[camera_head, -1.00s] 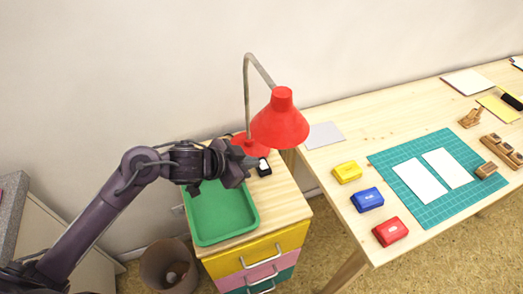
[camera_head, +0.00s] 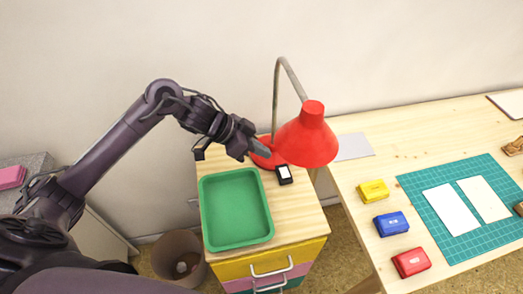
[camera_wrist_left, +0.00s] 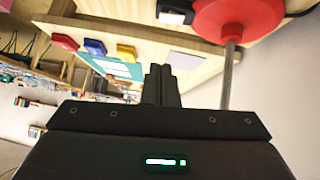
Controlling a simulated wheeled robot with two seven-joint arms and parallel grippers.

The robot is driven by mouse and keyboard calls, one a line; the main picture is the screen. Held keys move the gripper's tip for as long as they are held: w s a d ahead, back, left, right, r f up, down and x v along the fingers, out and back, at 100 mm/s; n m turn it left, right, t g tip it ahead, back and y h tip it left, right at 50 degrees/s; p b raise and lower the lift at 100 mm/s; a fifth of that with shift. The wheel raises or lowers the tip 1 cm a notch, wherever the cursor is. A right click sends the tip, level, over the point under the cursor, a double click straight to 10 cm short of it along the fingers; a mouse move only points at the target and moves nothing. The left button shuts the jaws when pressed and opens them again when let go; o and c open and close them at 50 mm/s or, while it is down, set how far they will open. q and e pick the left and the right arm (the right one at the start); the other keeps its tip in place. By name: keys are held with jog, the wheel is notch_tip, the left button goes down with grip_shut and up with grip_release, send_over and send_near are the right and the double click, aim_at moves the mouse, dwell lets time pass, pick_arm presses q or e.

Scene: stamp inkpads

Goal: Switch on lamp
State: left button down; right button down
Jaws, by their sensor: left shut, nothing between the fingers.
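The red desk lamp (camera_head: 308,136) stands on the small drawer cabinet, with a bent metal stem and a round red base (camera_head: 268,160). A small black switch box with a white top (camera_head: 284,174) lies in front of the base. My left gripper (camera_head: 262,152) is shut and empty, close to the base and a little above and behind the switch. In the left wrist view its fingers (camera_wrist_left: 160,84) are together, with the red base (camera_wrist_left: 240,18) and the black switch (camera_wrist_left: 174,14) beyond. Whether the fingers touch the base I cannot tell. My right gripper is not in view.
A green tray (camera_head: 236,243) sits on the cabinet (camera_head: 312,217) to the left of the switch. The worktable at the right holds yellow (camera_head: 373,191), blue (camera_head: 392,224) and red (camera_head: 411,262) inkpads and a teal mat (camera_head: 412,187). A bin (camera_head: 165,262) stands on the floor.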

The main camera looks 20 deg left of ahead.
pick_arm(q)
send_over(288, 176)
jog(key=a, duration=0.2)
jog(key=f, duration=0.5)
jog(key=shift+s+a+f, duration=0.1)
jog(key=shift+s, duration=0.1)
jog(key=f, duration=0.2)
jog(key=shift+s+f, duration=0.2)
jog(key=shift+f, duration=0.7)
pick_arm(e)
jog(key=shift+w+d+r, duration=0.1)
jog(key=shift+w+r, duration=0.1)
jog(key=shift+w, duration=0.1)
pick_arm(q)
jog(key=shift+s+p, duration=0.15)
jog(key=shift+p, duration=0.2)
jog(key=shift+f, duration=0.25)
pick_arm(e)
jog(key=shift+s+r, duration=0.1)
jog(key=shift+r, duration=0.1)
